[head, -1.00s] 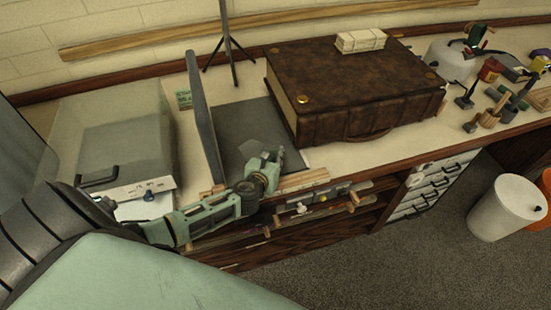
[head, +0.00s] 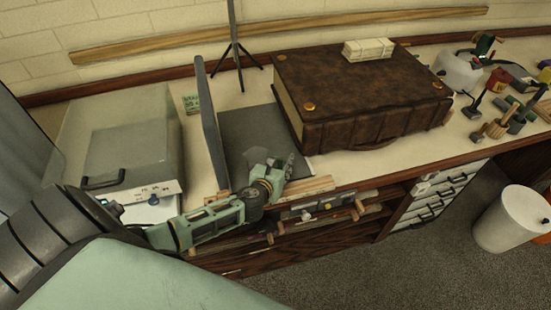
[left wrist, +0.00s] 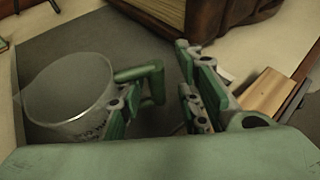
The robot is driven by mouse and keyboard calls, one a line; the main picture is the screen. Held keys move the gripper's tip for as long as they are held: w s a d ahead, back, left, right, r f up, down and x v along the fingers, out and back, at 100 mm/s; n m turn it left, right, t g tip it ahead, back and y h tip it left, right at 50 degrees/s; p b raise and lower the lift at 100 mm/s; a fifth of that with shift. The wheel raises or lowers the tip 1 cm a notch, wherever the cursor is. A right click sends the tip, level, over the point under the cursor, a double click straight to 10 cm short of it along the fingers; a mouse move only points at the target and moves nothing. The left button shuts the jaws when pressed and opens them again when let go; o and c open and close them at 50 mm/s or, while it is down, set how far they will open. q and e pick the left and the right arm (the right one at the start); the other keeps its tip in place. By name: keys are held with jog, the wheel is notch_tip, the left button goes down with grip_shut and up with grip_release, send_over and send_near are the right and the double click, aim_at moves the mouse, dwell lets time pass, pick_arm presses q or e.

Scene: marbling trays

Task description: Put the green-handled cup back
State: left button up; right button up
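The cup (left wrist: 72,98) is pale, grey and round, with a green handle (left wrist: 142,76) on its right side. In the left wrist view it is at the left, over the dark grey mat. My left gripper (left wrist: 160,112) is open, its two fingers apart. The handle is close to the left finger and reaches toward the gap; I cannot tell whether it touches. In the head view my left gripper (head: 272,172) is low over the front of the mat (head: 243,128). My right gripper is in no view.
A large brown book (head: 365,85) lies right of the mat. An upright grey panel (head: 210,125) stands along its left side. A wooden piece (head: 310,186) lies at the bench's front edge. A grey machine (head: 125,150) and a tripod (head: 236,55) are nearby.

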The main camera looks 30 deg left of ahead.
pick_arm(q)
jog(key=v, duration=1.2)
jog(key=shift+w, duration=0.1)
